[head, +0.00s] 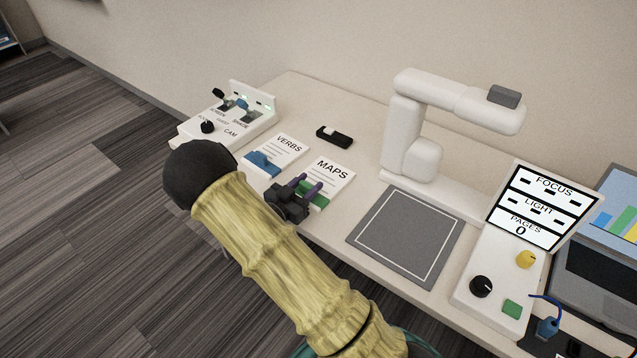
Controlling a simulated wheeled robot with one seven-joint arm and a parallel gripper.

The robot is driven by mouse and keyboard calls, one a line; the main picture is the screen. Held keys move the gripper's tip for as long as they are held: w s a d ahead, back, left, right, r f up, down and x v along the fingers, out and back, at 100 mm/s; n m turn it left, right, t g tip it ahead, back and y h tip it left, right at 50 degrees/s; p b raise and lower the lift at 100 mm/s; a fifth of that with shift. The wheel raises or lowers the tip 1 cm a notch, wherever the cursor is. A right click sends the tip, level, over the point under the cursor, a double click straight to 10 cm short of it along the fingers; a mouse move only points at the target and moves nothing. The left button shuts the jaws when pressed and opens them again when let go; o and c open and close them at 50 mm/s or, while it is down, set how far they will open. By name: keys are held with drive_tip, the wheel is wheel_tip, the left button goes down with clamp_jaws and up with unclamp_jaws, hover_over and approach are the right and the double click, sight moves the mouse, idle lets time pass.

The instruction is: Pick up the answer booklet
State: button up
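Two white booklets lie on the desk, and neither has the word "answer" readable on it. The one marked VERBS (284,149) has a blue block-like part at its near end. The one marked MAPS (331,175) has a green part at its near end. My gripper (309,185) is over the near end of the MAPS booklet, by the green part. Its two dark purple fingers look apart, with a gap between them. Its body hides part of the green end, and I cannot tell whether the fingers touch it.
A black stapler-like item (334,137) lies behind the booklets. A white switch box marked CAM (235,125) stands left. Right are a grey mat (380,262), a white overhead camera stand (402,135), a control panel (497,265) and a laptop (597,290).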

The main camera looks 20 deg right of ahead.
drive_tip(key=shift+c, duration=1.3)
drive_tip(key=shift+r, duration=0.1)
wheel_tip(320, 180, up, 28)
drive_tip(key=p, duration=0.4)
